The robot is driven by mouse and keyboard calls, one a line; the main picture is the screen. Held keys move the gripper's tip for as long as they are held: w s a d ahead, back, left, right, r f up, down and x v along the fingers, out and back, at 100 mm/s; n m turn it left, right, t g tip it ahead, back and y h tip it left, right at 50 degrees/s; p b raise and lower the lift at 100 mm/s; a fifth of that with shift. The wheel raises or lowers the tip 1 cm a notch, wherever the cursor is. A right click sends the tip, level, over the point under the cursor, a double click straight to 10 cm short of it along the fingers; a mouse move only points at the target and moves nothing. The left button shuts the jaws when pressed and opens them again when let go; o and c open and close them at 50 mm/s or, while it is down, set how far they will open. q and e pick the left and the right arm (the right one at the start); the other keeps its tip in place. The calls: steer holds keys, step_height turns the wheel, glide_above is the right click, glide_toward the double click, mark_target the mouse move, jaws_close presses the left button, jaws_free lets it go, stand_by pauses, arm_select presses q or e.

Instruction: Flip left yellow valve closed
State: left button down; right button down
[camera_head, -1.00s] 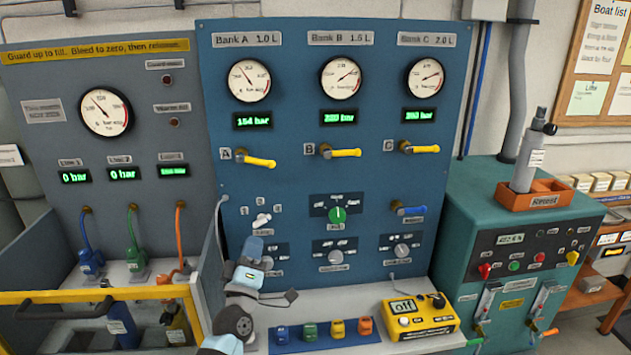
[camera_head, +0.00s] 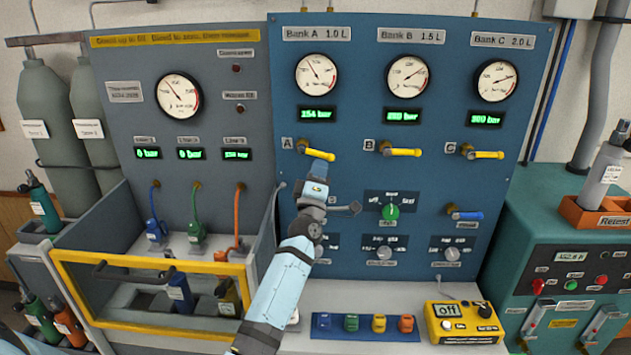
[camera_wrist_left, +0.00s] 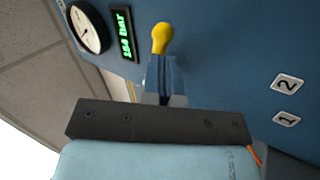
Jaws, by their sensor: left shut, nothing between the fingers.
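The left yellow valve (camera_head: 316,153), labelled A, is on the blue panel under the Bank A gauge. Its yellow lever points right, tilted slightly down. My left gripper (camera_head: 319,166) is shut and empty, just below the lever in the head view. In the left wrist view the yellow lever end (camera_wrist_left: 161,38) shows just beyond the gripper's fingertips (camera_wrist_left: 159,62). I cannot tell whether they touch. The Bank A display (camera_head: 318,114) reads about 154 bar. The right gripper is not in view.
Yellow valves B (camera_head: 402,152) and C (camera_head: 485,154) sit to the right with levers pointing right. A blue-handled valve (camera_head: 467,215) and a green knob (camera_head: 391,211) are lower. A yellow-framed guard box (camera_head: 150,256) stands left. A yellow meter (camera_head: 464,322) sits on the bench.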

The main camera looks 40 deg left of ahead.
arm_select(q)
steer(key=shift+w+a+r, duration=0.1)
steer(key=shift+w+r, duration=0.1)
steer(key=shift+w, duration=0.15)
steer(key=n+y, duration=0.2)
steer(key=shift+r+n+g+b, duration=0.25)
steer(key=shift+n+g+b, duration=0.05)
steer(key=shift+n+b, duration=0.1)
steer(key=n, duration=0.1)
steer(key=n+y, duration=0.1)
steer(key=r+n+g+y, duration=0.1)
steer(key=shift+w+d, duration=0.15)
steer(key=shift+d, duration=0.15)
